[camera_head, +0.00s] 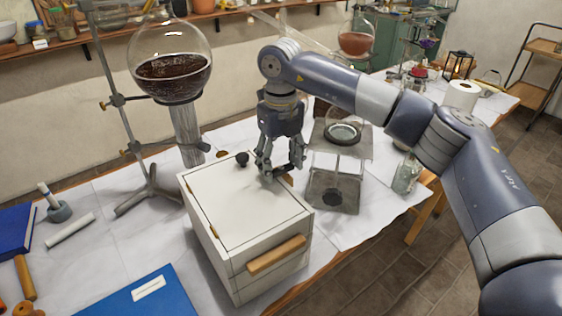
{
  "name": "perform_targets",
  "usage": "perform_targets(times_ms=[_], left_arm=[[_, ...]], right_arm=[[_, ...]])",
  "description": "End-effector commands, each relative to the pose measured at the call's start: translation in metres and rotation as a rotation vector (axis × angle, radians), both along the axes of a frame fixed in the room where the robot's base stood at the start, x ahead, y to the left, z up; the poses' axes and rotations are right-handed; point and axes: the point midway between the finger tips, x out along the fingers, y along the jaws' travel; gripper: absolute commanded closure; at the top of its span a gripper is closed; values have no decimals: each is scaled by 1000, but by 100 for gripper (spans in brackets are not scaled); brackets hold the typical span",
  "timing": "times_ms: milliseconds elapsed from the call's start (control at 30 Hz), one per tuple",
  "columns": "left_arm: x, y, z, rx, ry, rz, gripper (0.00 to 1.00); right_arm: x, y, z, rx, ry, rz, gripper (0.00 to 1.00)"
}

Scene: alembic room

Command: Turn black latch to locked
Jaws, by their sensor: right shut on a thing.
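A white box (243,205) with a wooden front handle (276,255) stands on the covered table. A round black knob (242,158) sits near the far edge of its top, to the left of my right gripper. My right gripper (280,172) points down at the far right part of the box top. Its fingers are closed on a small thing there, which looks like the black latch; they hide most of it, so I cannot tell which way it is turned. My left gripper is not in view.
A large round flask of dark liquid (172,75) hangs on a stand at the left, close behind the box. A grey metal stand (334,190) is close on the right, under my right arm. A blue book (140,295) lies in front.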

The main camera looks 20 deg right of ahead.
Motion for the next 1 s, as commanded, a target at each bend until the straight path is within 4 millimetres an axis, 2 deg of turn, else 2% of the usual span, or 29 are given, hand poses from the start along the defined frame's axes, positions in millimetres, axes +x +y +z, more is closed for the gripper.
perform_targets(times_ms=[200, 233, 300, 733, 867, 1000], left_arm=[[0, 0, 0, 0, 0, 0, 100], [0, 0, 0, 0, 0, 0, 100], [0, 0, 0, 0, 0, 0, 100], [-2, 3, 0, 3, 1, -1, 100], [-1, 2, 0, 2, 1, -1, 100], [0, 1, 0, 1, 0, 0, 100]], right_arm=[[0, 0, 0, 1, 0, -3, 66], [0, 0, 0, 1, 0, -3, 37], [0, 0, 0, 1, 0, -3, 22], [0, 0, 4, 0, -1, -1, 22], [1, 0, 20, 1, -2, -1, 22], [1, 0, 50, 1, -5, -2, 22]])
